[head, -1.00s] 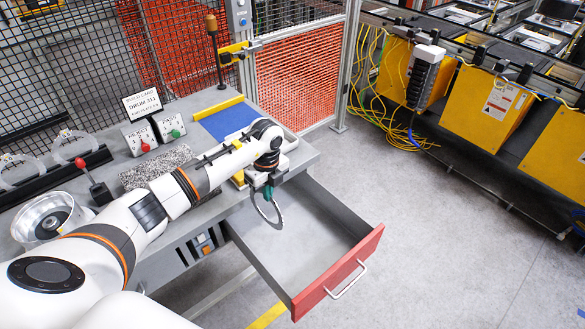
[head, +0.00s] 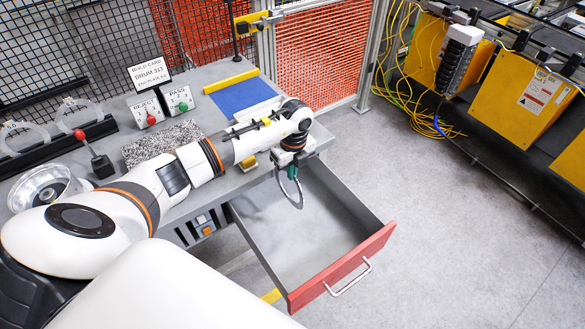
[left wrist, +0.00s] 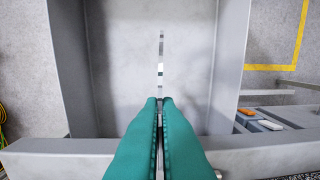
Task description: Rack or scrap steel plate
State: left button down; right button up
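In the left wrist view the teal fingers (left wrist: 158,105) are shut on the plate, which shows edge-on (left wrist: 161,62) over the drawer floor. The drawer has a red front and looks empty. A rack (head: 62,147) with clear ring-shaped plates stands at the left of the bench. The build card (head: 146,74) reads "DRUM 311". My right gripper is not in view.
The bench holds a reject box (head: 147,110), a pass box (head: 179,101), a red-knobbed lever (head: 101,165), a metal drum (head: 43,190), a speckled block (head: 161,143) and a blue mat (head: 243,95). Yellow machines (head: 541,105) stand at right. The floor between is clear.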

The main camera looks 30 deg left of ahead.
pick_arm(q)
notch_tip(320, 180, down, 4)
jog(key=shift+w+r+b, duration=0.1)
jog(key=shift+r+b, duration=0.15)
jog(key=shift+b, duration=0.75)
jog(key=c, duration=2.1)
grip_release()
jog(key=o, duration=0.5)
jog(key=r+b, duration=0.1)
jog(key=r, duration=0.7)
jog(key=r+b, duration=0.1)
jog(key=r, duration=0.3)
jog(key=shift+w+b, duration=0.25)
jog(key=shift+b, duration=0.05)
